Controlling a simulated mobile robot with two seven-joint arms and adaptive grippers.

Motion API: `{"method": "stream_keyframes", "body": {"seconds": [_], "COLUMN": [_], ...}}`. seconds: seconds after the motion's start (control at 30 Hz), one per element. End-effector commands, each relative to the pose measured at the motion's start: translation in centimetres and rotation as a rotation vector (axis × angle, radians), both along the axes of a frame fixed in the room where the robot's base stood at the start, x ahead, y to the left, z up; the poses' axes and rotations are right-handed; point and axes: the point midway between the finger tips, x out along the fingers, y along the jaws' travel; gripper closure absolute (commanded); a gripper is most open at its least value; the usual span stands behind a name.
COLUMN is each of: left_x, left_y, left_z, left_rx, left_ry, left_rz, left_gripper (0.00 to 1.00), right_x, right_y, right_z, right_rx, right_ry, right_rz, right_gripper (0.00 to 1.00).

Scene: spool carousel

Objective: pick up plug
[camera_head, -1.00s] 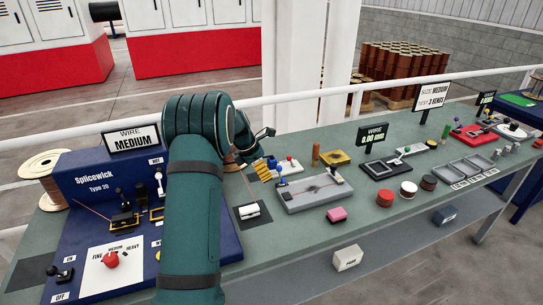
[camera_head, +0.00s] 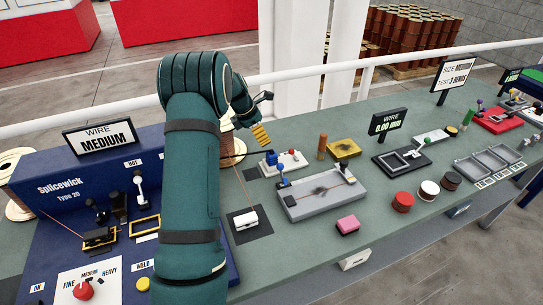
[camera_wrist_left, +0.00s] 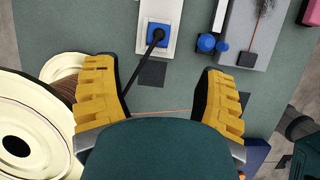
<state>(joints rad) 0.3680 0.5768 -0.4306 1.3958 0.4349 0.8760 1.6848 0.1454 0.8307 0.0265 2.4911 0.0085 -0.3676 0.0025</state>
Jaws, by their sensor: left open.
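The plug (camera_head: 272,157) is a small blue block seated on a white plate (camera_head: 293,160) with a red knob, on the green bench. In the left wrist view the blue plug (camera_wrist_left: 157,33) sits at top centre, with a black cable running from it. My left gripper (camera_head: 261,134) has yellow fingers and hovers beside the plate, above the bench, apart from the plug. In the left wrist view the gripper (camera_wrist_left: 162,82) is open and empty, with the plug lying beyond the gap between its fingertips. My right gripper is not in view.
A grey tray (camera_head: 328,205) with a blue knob stands right of the plug. A white block (camera_head: 246,219) lies in front on a dark patch. The blue Splicewick machine (camera_head: 60,190) and a cream spool (camera_wrist_left: 30,135) are at left. A white rail (camera_head: 400,62) runs behind the bench.

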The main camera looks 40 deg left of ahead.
Motion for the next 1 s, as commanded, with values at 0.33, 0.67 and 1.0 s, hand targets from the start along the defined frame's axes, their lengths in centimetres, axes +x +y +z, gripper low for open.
{"method": "stream_keyframes", "body": {"seconds": [0.33,0.67,1.0], "left_x": [2.1,3.0,4.7], "left_y": [-1.1,-1.5,-2.0], "left_z": [-5.9,-8.3,-12.0], "left_rx": [-0.003,-0.002,-0.001], "left_ry": [0.004,0.003,0.001], "left_rz": [-0.001,-0.001,0.001], "left_gripper": [0.29,0.29,0.29], "right_x": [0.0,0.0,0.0], "right_y": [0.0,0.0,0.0], "right_z": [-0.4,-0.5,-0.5], "right_rx": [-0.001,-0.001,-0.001], "right_ry": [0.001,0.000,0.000], "right_rz": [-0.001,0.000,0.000], "right_gripper": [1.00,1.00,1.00]}}
